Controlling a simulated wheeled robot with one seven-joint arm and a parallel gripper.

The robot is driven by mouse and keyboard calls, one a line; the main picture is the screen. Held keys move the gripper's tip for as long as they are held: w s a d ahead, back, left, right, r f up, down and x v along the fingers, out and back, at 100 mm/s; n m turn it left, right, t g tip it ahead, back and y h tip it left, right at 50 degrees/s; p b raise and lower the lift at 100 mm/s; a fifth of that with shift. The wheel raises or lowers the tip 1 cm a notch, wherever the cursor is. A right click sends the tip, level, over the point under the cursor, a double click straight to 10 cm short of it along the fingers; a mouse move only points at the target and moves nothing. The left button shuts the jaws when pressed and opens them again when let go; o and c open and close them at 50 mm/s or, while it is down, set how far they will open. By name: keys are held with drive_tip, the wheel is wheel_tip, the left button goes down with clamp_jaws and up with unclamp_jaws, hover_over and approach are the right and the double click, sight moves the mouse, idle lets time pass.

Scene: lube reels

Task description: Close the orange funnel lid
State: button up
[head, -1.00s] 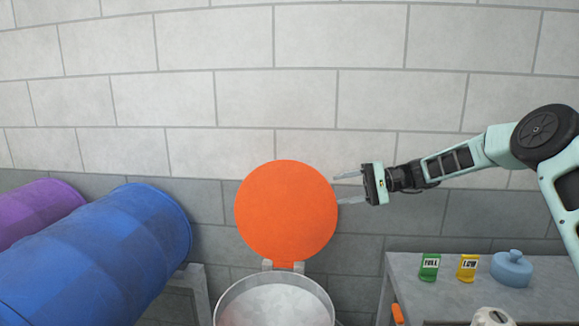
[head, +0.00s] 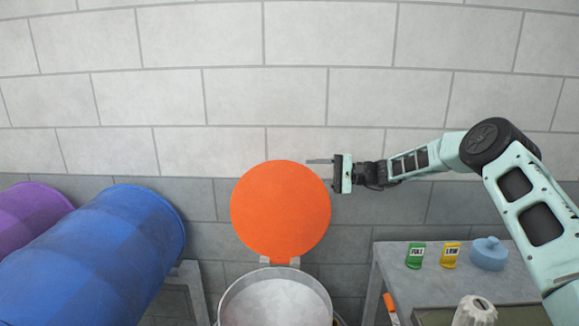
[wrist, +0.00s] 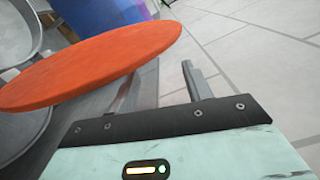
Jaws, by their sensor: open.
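The orange funnel lid (head: 281,212) stands open and upright on its hinge at the back of the round grey funnel (head: 228,290). In the wrist view the lid (wrist: 90,68) is a tilted disc crossing the upper left, with the funnel's rim (wrist: 38,50) at the far left. My gripper (head: 318,173) is open and empty at the lid's upper right edge. One finger shows above that edge; the other is mostly hidden in the head view. In the wrist view my gripper (wrist: 160,86) has one finger partly covered by the lid. I cannot tell whether they touch.
A blue barrel (head: 105,250) and a purple barrel (head: 30,215) lie at the left. A grey table (head: 400,262) at the right holds a green FULL tag (head: 415,256), a yellow LOW tag (head: 450,255) and a blue container (head: 488,254). A block wall stands behind.

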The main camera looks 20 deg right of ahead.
sight(289, 173)
drive_tip(key=p+x, duration=0.2)
drive_tip(key=x, duration=0.5)
drive_tip(key=shift+a+f+p, duration=0.1)
drive_tip(key=shift+a+p, duration=0.15)
drive_tip(key=shift+p, duration=0.15)
drive_tip(key=shift+c, duration=0.2)
clamp_jaws()
